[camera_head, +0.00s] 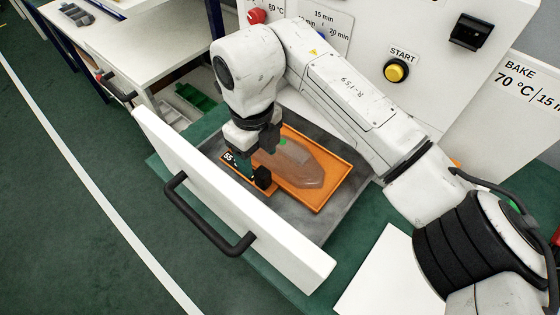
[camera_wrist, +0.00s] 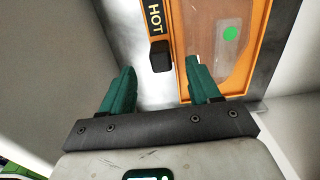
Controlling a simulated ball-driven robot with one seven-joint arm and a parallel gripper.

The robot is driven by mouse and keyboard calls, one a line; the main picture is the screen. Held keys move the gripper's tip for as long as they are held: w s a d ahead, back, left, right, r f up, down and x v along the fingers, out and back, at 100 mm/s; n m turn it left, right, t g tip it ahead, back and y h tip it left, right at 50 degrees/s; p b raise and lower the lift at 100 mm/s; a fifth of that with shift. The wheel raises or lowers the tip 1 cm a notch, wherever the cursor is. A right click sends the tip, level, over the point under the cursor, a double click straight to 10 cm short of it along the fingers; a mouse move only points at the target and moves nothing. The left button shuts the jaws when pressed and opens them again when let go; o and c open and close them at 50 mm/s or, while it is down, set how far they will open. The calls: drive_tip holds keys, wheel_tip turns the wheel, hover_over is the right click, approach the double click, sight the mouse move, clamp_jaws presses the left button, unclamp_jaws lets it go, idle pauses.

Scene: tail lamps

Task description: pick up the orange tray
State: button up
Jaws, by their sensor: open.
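The orange tray (camera_head: 336,172) lies flat in the open drawer, and its rim also shows in the wrist view (camera_wrist: 181,40). It holds a clear reddish lamp lens (camera_head: 300,165) with a green dot (camera_wrist: 230,34). On the tray's left side are a black-and-orange HOT label (camera_wrist: 154,18) and a black block (camera_head: 262,178). My gripper (camera_head: 246,166) is open and empty over that left side. In the wrist view its green fingers (camera_wrist: 159,66) point toward the black block, which appears between them in the picture. I cannot tell the remaining height.
The white drawer front (camera_head: 225,195) with a black handle (camera_head: 205,225) stands between the tray and the aisle. The white oven panel with a yellow START button (camera_head: 396,70) rises behind. A white table (camera_head: 140,45) stands at upper left. Green floor is clear at left.

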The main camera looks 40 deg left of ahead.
sight(260, 170)
drive_tip(key=shift+d+f+p, duration=0.1)
drive_tip(key=shift+f+p, duration=0.35)
drive_tip(key=shift+f, duration=2.7)
clamp_jaws()
